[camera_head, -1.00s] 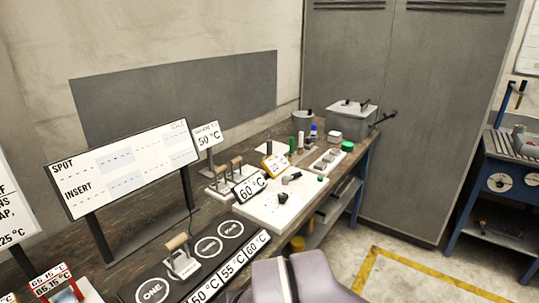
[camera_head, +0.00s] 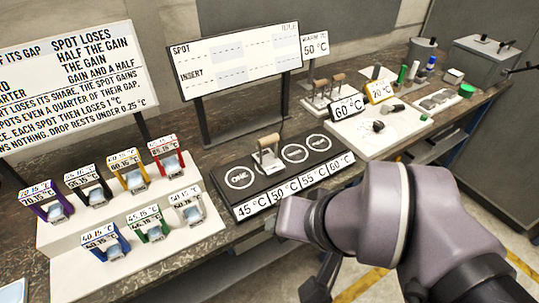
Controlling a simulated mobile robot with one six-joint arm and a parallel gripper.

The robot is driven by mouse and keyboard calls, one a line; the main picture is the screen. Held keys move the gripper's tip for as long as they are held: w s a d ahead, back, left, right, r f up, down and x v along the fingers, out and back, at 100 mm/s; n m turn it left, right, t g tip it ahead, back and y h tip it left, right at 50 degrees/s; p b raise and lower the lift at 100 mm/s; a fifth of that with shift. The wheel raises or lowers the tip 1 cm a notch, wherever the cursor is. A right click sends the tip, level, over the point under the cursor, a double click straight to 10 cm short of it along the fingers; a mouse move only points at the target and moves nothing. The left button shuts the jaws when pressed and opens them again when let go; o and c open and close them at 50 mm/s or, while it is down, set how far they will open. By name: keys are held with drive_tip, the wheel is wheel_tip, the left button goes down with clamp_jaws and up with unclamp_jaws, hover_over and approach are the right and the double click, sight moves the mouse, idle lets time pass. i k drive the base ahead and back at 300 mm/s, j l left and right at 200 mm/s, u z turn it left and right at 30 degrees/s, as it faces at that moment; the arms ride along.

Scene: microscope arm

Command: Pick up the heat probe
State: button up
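No object is labelled as the heat probe, so I cannot tell for certain which it is. A wooden-handled tool (camera_head: 268,151) stands on a black plate (camera_head: 243,199) with round marked spots, the left one reading ONE. More wooden-handled tools (camera_head: 325,90) stand in a pale rack behind. A small black piece (camera_head: 379,126) lies on a white board (camera_head: 375,147) to the right. My arm's purple-grey links cross the lower right, in front of the bench. A dark part low at the bottom edge may be my gripper (camera_head: 322,278); its fingers are not clear.
A white stepped stand (camera_head: 75,240) at left holds several coloured, temperature-labelled frames. Signs stand behind, including the SPOT/INSERT board (camera_head: 238,62). Temperature tags line the black plate's front. Grey boxes (camera_head: 485,62) and small bottles sit at the back right.

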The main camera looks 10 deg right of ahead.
sight(378, 66)
drive_tip(key=i+l+u, duration=0.4)
drive_tip(key=l, duration=0.95)
drive_tip(key=i+l+u, duration=0.2)
drive_tip(key=l+u, duration=0.15)
drive_tip(key=l, duration=1.05)
drive_tip(key=l+u, duration=0.4)
drive_tip(key=l, duration=1.05)
